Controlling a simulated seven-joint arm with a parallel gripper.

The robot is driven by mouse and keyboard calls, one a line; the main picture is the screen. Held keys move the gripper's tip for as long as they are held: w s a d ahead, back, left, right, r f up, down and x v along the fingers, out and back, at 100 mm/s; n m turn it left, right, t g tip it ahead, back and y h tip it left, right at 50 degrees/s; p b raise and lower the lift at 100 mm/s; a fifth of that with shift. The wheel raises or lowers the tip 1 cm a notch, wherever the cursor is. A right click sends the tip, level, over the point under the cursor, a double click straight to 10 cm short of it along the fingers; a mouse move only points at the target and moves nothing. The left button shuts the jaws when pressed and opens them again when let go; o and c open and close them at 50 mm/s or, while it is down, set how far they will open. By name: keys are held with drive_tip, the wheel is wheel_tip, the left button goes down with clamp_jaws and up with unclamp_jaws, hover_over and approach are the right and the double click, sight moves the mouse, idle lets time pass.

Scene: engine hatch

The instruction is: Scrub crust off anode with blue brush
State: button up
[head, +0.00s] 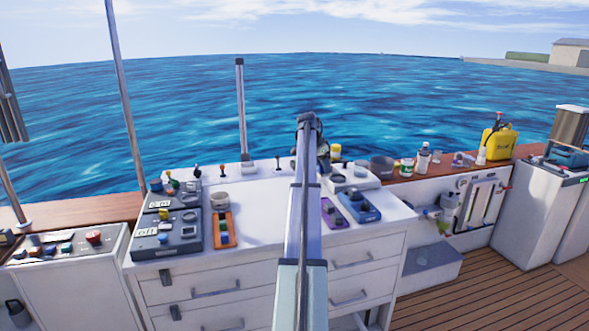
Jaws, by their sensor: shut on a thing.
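My arm rises through the middle of the head view to a dark joint at its top. My gripper is not visible; the arm hides what lies behind it. I cannot make out a blue brush or a crusted anode for certain. A blue tray (361,208) with dark contents sits on the right part of the white counter (262,228). A purple tray (334,214) stands beside it, just right of my arm. An orange tray (224,230) with small coloured pieces lies left of my arm.
Dark grey cases (166,240) fill the counter's left side, and a pale cup (220,199) stands behind the orange tray. A grey bowl (382,166), bottles and a yellow jug (498,143) line the wooden ledge at right. Bare counter shows between the orange tray and my arm.

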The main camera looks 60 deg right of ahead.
drive_tip(key=s+d+r+m, duration=0.15)
drive_tip(key=s+d, duration=0.35)
drive_tip(key=s, duration=0.8)
drive_tip(key=shift+m+g+y, duration=0.25)
drive_tip(key=shift+g+y, duration=0.05)
drive_tip(key=shift+w+f, duration=0.1)
drive_tip(key=shift+f, duration=3)
drive_tip(key=shift+f, duration=1)
drive_tip(key=shift+w+d+r, duration=0.1)
drive_tip(key=shift+w+d, duration=1.35)
drive_tip(key=shift+s+a, duration=0.1)
drive_tip(key=shift+a, duration=0.05)
